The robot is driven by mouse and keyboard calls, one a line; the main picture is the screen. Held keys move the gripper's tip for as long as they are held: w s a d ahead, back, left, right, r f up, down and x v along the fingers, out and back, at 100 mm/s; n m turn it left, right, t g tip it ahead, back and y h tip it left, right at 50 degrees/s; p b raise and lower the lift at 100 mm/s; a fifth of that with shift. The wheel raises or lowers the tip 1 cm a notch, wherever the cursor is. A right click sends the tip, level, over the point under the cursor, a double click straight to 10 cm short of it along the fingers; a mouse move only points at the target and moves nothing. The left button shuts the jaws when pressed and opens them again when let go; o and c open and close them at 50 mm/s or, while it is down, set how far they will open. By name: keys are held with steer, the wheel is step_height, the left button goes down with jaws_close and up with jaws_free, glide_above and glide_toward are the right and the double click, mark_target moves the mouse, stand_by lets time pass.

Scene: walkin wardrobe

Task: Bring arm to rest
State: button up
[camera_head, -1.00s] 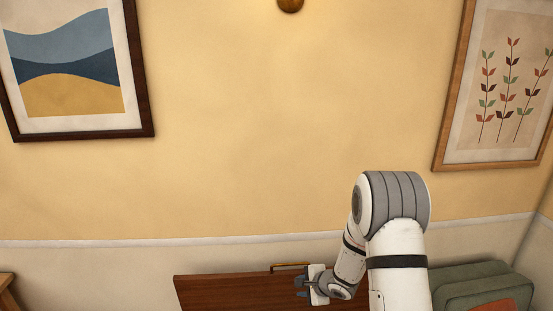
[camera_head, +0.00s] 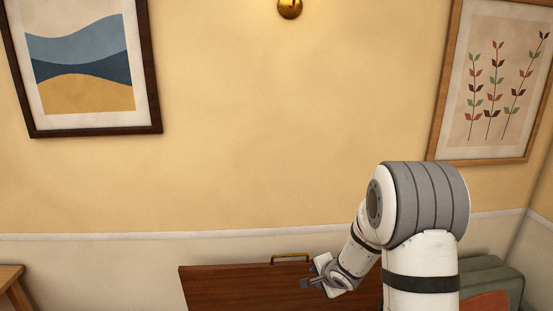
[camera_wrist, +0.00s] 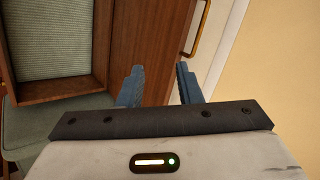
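My gripper (camera_head: 308,282) is in the lower middle of the head view, in front of a brown wooden panel (camera_head: 225,288). The panel has a brass handle (camera_head: 290,256) on its top edge, just left of and above my gripper in the picture. In the wrist view the two blue-grey fingers (camera_wrist: 160,84) stand apart, with nothing held between them. The brass handle (camera_wrist: 202,28) also shows there at the upper right, beyond the fingers and apart from them. My bent arm fills the lower right of the head view.
A green cushion-like block (camera_head: 488,278) with an orange-red piece (camera_head: 485,302) lies right of my arm. A wooden furniture edge (camera_head: 12,285) is at the lower left. Two framed pictures (camera_head: 82,70) (camera_head: 492,80) and a brass fixture (camera_head: 290,8) are on the wall. The wrist view shows a wood-framed ribbed panel (camera_wrist: 55,40).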

steer(key=s+d+r+n+g+h+b, duration=0.1)
steer(key=s+d+r+n+h+b, duration=0.35)
steer(key=s+r, duration=0.7)
steer(key=s+a+r+n+g+y+b, duration=0.1)
steer(key=s+n, duration=0.7)
steer(key=s, duration=1.2)
steer(key=a+g+y, duration=0.1)
steer(key=g, duration=0.1)
steer(key=shift+s+g+b, duration=0.25)
steer(key=shift+g+b, duration=0.05)
